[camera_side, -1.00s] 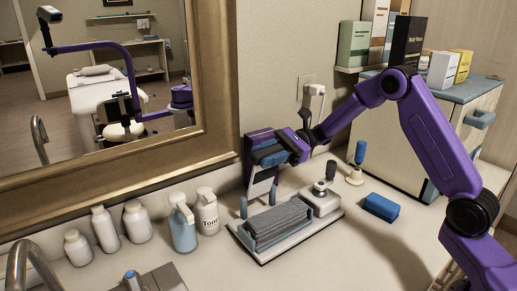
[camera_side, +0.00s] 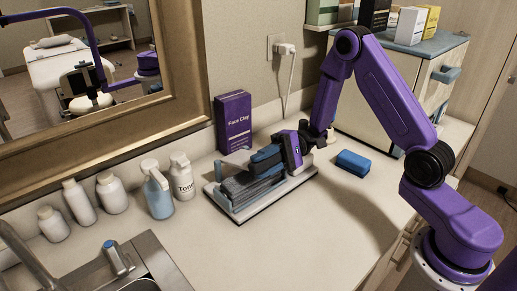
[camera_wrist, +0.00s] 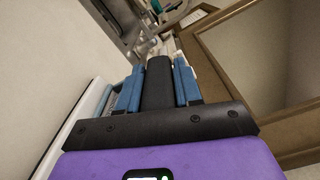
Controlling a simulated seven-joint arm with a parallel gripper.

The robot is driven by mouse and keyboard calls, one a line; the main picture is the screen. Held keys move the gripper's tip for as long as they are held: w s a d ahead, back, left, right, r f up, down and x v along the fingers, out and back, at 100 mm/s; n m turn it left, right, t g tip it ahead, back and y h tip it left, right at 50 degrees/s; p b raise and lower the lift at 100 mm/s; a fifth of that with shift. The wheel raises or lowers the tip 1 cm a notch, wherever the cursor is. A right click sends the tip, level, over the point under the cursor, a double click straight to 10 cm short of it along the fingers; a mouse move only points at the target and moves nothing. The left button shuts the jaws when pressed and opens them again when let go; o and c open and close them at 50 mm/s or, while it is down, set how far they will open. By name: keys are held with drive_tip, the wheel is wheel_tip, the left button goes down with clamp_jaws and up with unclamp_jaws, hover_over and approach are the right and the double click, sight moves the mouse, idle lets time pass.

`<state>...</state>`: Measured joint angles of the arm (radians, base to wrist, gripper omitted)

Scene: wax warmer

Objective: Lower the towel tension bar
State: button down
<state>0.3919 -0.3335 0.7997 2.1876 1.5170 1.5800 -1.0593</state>
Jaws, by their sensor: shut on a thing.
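My gripper (camera_side: 262,160) is low over a white tray (camera_side: 272,202) in the side view, pointing left. Its blue fingers also show in the wrist view (camera_wrist: 157,88), either side of a dark strip. The gripper is shut on the towel tension bar, which it mostly hides; I cannot tell whether the bar touches the towel. A grey folded towel (camera_side: 238,190) lies in the tray under the fingers. A pale grey-blue piece (camera_side: 236,158) shows at the tray's back left; I cannot tell whether it belongs to the bar.
A purple Face Clay box (camera_side: 233,121) stands behind the tray. Pump bottles (camera_side: 182,176) and white bottles (camera_side: 112,192) stand to the left. A blue block (camera_side: 352,162) lies to the right. The mirror frame (camera_side: 170,128) is close behind. The counter in front is clear.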

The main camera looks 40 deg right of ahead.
drive_tip(key=shift+s+d+f+n, duration=0.1)
drive_tip(key=shift+s+f+n, duration=0.15)
drive_tip(key=shift+f+n, duration=0.5)
drive_tip(key=shift+s+f+m, duration=0.15)
drive_tip(key=shift+f+m, duration=0.1)
drive_tip(key=shift+f, duration=0.75)
drive_tip(key=c, duration=0.8)
unclamp_jaws()
drive_tip(key=shift+c, duration=0.2)
drive_tip(key=shift+r, duration=0.1)
